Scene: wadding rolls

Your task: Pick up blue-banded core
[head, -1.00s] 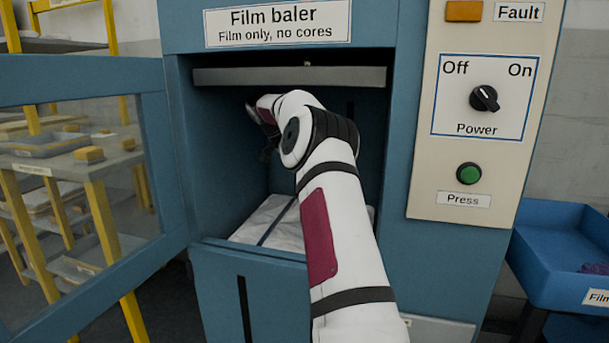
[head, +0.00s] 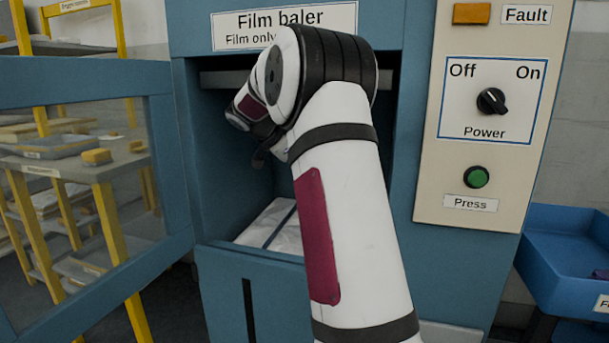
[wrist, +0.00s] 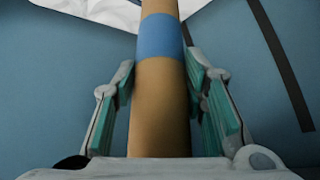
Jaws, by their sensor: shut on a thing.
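The blue-banded core is a brown cardboard tube with a blue band (wrist: 160,38). In the wrist view it runs up the middle from the gripper's base past the top edge. My gripper (wrist: 162,92) is shut on this core, with one teal-padded finger on each side, below the band. In the head view my arm reaches into the open chamber of the film baler (head: 230,205). The core cannot be made out there, and my gripper is mostly hidden behind my arm.
White wrapped film with a dark strap (head: 270,225) lies on the chamber floor. The baler's glazed door (head: 75,190) stands open at left. The control panel (head: 490,130) is at right, with a blue bin (head: 570,265) beyond it. The chamber frame surrounds my arm closely.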

